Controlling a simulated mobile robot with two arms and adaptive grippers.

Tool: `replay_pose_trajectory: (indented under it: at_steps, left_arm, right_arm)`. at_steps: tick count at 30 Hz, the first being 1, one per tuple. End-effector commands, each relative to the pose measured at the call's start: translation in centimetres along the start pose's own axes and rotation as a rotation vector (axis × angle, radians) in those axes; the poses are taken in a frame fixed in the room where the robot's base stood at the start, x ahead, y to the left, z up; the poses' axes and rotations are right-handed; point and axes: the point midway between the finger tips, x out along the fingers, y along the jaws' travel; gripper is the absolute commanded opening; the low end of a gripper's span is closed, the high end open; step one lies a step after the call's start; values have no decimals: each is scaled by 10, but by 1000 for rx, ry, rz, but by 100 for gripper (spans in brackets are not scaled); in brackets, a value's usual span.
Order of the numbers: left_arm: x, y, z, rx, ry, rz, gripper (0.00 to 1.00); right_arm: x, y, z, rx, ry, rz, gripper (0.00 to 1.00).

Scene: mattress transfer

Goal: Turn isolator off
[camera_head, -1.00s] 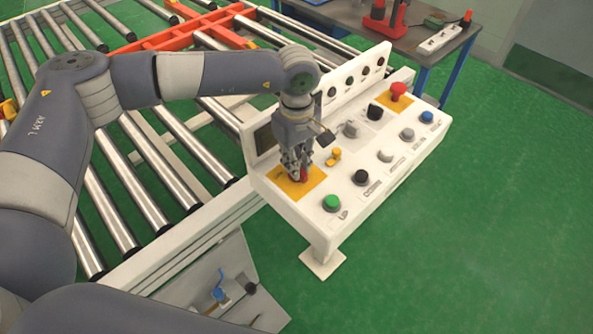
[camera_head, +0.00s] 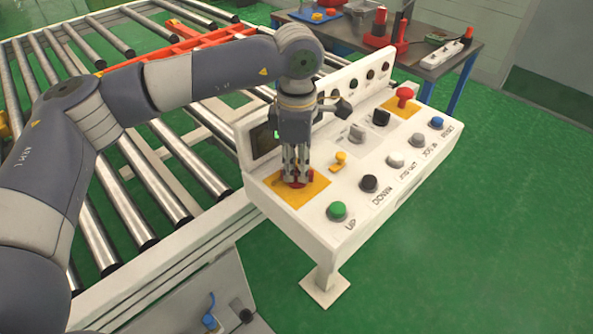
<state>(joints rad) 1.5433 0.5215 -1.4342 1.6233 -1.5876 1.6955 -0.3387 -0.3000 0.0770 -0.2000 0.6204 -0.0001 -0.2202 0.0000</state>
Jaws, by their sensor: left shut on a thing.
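A white control panel (camera_head: 305,220) stands on a post at the right end of the roller conveyor. A red isolator switch (camera_head: 297,181) sits on the yellow plate (camera_head: 310,192) at the panel's near left corner. My left gripper (camera_head: 296,178) points down over this plate, its fingers shut around the red switch. The fingers hide most of the switch, so its exact angle cannot be told. My right gripper does not show.
Beside it are a small yellow knob (camera_head: 340,158), a green button (camera_head: 337,211) and a black button (camera_head: 369,183). A red mushroom button (camera_head: 404,96) stands at the panel's far end. A workbench (camera_head: 440,62) with tools is behind. Green floor at right is clear.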

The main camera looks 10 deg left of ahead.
Motion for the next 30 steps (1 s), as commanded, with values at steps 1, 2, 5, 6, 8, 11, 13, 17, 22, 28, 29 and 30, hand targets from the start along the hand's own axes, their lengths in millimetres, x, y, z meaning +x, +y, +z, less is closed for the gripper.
replay_pose_trajectory:
  at_steps: [1,2,5,6,8,11,13,17,22,28,29,30]
  left_arm:
    - [0,1,1,-19,-3,4,0]
    - [0,1,1,-29,-3,4,0]
    - [-1,1,1,-56,-2,4,0]
    - [-1,1,1,-64,-2,4,0]
    - [-2,1,1,-73,-3,4,0]
    - [-2,1,1,-81,-3,5,0]
    - [-2,1,1,-84,-3,5,0]
    - [-3,1,1,-85,-3,5,0]
    - [-3,2,1,-85,-4,6,0]
    - [-2,1,0,-84,-3,4,33]
    - [-2,1,0,-84,-2,3,33]
    - [-1,1,0,-84,-2,3,33]
  right_arm:
    - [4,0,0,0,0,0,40]
    - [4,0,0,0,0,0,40]
    - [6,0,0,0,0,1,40]
    - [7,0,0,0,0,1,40]
    - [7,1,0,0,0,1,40]
    - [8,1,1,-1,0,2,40]
    - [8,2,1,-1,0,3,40]
    - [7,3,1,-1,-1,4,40]
    - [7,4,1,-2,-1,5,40]
    - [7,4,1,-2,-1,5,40]
    - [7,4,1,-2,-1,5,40]
    - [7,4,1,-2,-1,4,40]
